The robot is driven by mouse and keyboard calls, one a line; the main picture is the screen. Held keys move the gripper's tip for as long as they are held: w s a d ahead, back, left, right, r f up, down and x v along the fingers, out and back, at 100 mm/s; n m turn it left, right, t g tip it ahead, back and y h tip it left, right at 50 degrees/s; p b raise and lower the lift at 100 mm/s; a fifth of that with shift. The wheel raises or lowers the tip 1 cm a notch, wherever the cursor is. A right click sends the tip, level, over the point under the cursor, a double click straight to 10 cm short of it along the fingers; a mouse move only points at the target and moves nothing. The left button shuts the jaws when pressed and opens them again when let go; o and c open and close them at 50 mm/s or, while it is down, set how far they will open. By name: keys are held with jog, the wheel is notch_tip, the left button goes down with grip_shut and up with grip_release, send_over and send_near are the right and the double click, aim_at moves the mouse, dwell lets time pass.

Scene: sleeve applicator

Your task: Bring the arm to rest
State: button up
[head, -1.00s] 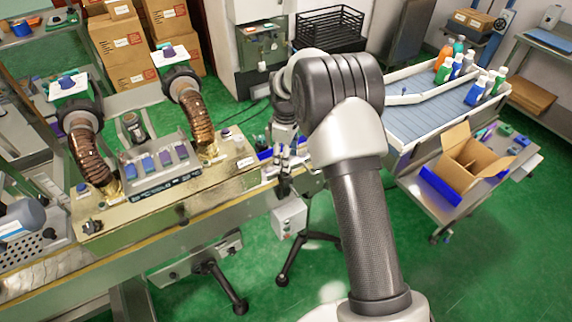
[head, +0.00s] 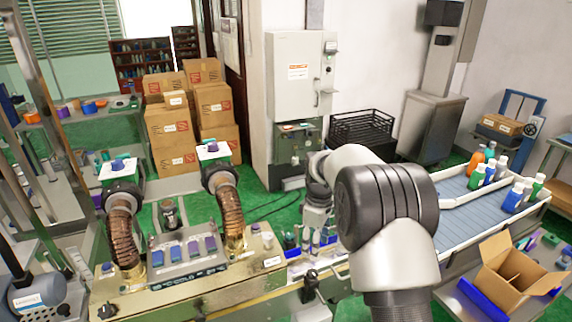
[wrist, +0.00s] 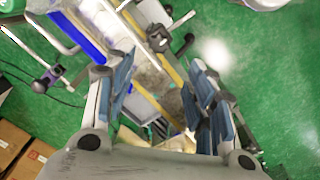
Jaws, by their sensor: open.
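My gripper (wrist: 165,98) shows in the wrist view with its two blue-padded fingers spread apart and nothing between them. Below and beyond the fingers lie a conveyor edge and the green floor. In the head view my arm rises from the bottom right and bends down over the near conveyor, beside the sleeve applicator machine (head: 190,290).
Two brown corrugated hoses (head: 231,215) stand on the machine. A conveyor with bottles (head: 489,172) lies to the right, with an open carton (head: 512,280) in front of it. Stacked boxes (head: 170,136) and a grey cabinet (head: 299,75) stand behind.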

jog(key=s+r+m+t+b, duration=0.2)
jog(key=s+r+m, duration=0.4)
jog(key=s+r, duration=1.05)
jog(key=s+f+m+t, duration=0.1)
jog(key=s+m, duration=0.1)
jog(key=s, duration=0.8)
jog(key=s+f+m+t+b, duration=0.1)
jog(key=s+f+m, duration=0.1)
jog(key=s, duration=0.8)
jog(key=shift+s+m+t, duration=0.2)
jog(key=shift+m+t, duration=0.1)
jog(key=shift+m, duration=0.4)
jog(key=shift+d+f, duration=0.1)
